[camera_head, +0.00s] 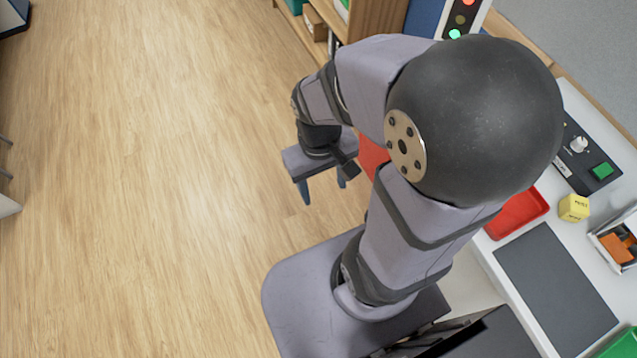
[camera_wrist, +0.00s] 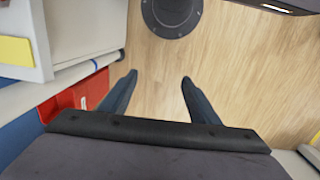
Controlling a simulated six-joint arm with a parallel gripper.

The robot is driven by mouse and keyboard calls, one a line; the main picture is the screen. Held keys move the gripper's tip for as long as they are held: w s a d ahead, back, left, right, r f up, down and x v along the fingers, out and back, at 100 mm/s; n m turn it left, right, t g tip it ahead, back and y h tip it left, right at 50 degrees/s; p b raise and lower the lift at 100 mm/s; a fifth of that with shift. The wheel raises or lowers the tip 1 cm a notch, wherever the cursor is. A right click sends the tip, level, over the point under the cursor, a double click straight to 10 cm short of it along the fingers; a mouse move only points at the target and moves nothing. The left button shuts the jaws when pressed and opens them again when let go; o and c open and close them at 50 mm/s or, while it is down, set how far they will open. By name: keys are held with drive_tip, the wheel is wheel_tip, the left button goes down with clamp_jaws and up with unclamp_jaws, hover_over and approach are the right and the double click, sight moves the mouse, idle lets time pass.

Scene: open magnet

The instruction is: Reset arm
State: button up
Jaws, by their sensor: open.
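My gripper (camera_head: 323,189) hangs at the end of my bent arm in the head view, over the wood floor left of the white table. In the wrist view my gripper (camera_wrist: 158,78) has its two blue fingers well apart, with only floor between them. It is open and empty. My arm covers part of the table and of the shelf behind it in the head view.
The white table (camera_head: 567,225) on the right bears a red tray (camera_head: 517,213), a yellow block (camera_head: 574,207), a dark mat (camera_head: 556,288), a control box (camera_head: 590,158) and a green tray (camera_head: 622,346). A wooden shelf (camera_head: 372,20) stands behind. The floor (camera_head: 150,180) at left is clear.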

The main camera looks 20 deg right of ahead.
drive_tip(key=shift+w+a+r, duration=0.1)
drive_tip(key=shift+w+a, duration=0.05)
drive_tip(key=shift+a, duration=0.3)
drive_tip(key=shift+w+a+r, duration=0.1)
drive_tip(key=shift+a, duration=0.3)
idle(1.9)
